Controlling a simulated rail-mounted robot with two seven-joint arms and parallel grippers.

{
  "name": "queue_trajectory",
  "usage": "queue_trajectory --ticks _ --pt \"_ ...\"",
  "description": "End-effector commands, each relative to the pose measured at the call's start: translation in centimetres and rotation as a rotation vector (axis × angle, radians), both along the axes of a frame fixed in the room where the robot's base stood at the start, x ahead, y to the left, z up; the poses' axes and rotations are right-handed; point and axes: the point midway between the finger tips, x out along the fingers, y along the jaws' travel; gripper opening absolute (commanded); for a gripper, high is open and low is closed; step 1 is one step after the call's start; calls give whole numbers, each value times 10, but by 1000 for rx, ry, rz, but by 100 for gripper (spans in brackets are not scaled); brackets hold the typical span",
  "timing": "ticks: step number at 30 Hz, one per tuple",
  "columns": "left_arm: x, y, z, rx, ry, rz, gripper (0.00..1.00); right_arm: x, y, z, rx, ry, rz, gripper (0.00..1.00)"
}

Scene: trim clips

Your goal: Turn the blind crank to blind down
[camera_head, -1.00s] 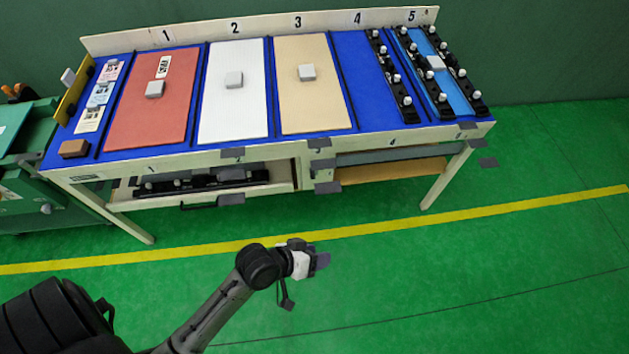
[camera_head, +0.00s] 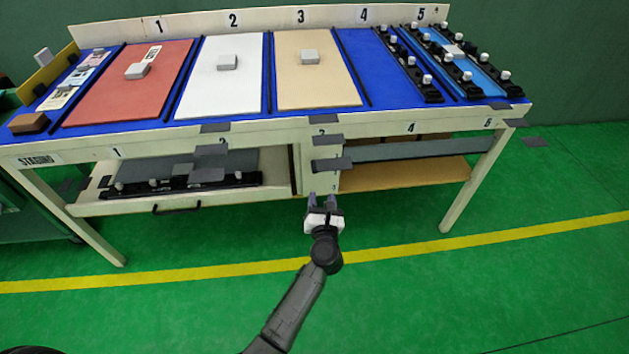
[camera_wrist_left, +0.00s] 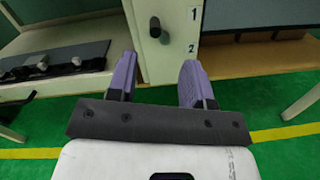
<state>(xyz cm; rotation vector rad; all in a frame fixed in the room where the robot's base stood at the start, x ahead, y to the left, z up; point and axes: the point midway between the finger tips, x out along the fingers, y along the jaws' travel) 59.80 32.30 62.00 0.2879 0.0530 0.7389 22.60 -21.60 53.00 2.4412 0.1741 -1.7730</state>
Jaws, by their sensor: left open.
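My left gripper (camera_head: 322,200) is open and empty in front of the pale middle panel under the bench. In the left wrist view its two purple fingers (camera_wrist_left: 160,76) stand apart, pointing at that panel (camera_wrist_left: 165,65). A small dark round knob with a shiny middle (camera_wrist_left: 155,27) sits on the panel, beyond the fingers and apart from them; it may be the blind crank. The marks 1 and 2 are to its right. In the head view the knob cannot be made out. A grey slab (camera_head: 415,149) spans the right bay; I cannot tell if it is the blind. My right gripper is not in view.
The bench's blue top (camera_head: 365,60) holds coloured boards and black clip strips (camera_head: 410,65). An open bay with black strips (camera_head: 190,183) and a handle (camera_head: 177,208) is left of the panel. Bench legs stand on both sides. The green floor in front is clear.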

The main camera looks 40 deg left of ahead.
Motion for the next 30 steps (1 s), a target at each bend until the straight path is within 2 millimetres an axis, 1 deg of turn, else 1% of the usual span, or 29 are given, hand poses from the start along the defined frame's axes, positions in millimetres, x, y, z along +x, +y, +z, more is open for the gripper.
queue_trajectory --ticks 1,3,7,11,21,24,30 --pt "2 2 -10 -35 -6 20 46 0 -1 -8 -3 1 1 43" --pt "3 5 -16 -67 -10 41 46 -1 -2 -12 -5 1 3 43" --pt "10 14 -20 -92 -14 59 46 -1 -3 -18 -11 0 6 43" --pt "24 28 -21 -93 -16 59 46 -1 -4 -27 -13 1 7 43" --pt "68 73 -22 -89 -14 58 46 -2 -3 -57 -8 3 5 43" --pt "78 84 -21 -89 -14 58 46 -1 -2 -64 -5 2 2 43" --pt "92 97 -20 -89 -12 57 46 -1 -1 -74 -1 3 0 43"
